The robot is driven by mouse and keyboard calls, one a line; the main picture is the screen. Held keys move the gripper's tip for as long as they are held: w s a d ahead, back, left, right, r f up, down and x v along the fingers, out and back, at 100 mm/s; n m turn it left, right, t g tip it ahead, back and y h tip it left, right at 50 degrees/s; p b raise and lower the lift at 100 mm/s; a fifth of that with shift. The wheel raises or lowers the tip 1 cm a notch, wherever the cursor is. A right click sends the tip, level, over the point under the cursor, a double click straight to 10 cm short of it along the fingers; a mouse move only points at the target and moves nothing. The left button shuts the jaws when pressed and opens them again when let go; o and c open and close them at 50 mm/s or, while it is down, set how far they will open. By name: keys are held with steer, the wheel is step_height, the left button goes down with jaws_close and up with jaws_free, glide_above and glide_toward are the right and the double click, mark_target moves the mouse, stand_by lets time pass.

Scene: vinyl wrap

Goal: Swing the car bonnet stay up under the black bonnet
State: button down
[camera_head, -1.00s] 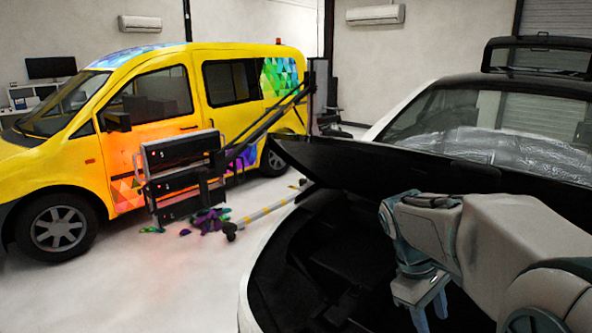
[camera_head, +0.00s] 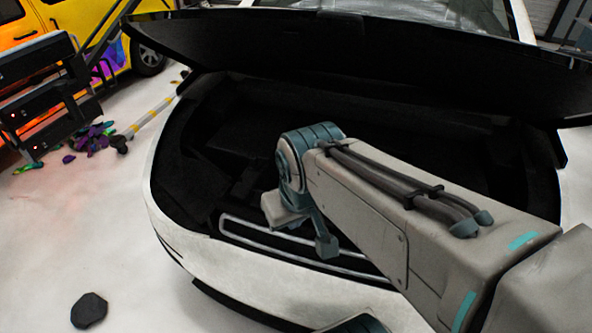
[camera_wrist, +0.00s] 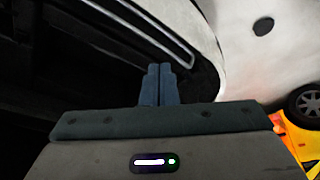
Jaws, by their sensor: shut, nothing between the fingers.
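The black bonnet (camera_head: 340,52) of the white car is raised in the head view, spanning above the dark open bay. A slim pale-grey rod that looks like the stay (camera_head: 262,229) lies low along the front edge of the bay. It also shows in the wrist view (camera_wrist: 160,37) as a silver bar beyond my fingers. My gripper (camera_head: 325,246) points down over the front of the bay, below the bonnet. In the wrist view my gripper's (camera_wrist: 158,84) two blue fingers are together and empty, apart from the bar. My arm hides part of the rod and the bay's right side.
The white car's front edge (camera_head: 215,262) curves below my arm. A dark flat object (camera_head: 89,310) lies on the floor at lower left. A black equipment rack (camera_head: 40,95), colourful scraps (camera_head: 92,138) and a yellow van (camera_head: 25,30) are at left.

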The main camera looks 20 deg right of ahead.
steer(key=w+d+f+n+h+b, duration=0.3)
steer(key=w+d+f+n+b, duration=0.15)
steer(key=d+f, duration=0.2)
steer(key=n+t+h+b, duration=0.2)
steer(key=n+b, duration=0.8)
steer(key=n, duration=1.3)
glide_above(325, 222)
steer(key=s+a, duration=0.4)
steer(key=s, duration=0.1)
step_height(325, 222, down, 21)
steer(key=shift+y, duration=0.3)
steer(key=b+x, duration=0.4)
steer(key=x, duration=0.4)
steer(key=shift+w+d+f, duration=0.15)
steer(key=shift+d+f, duration=0.05)
steer(key=shift+w+d+f+b, duration=0.25)
steer(key=shift+w+f+b, duration=0.1)
steer(key=shift+f+b, duration=0.05)
steer(key=shift+r, duration=0.2)
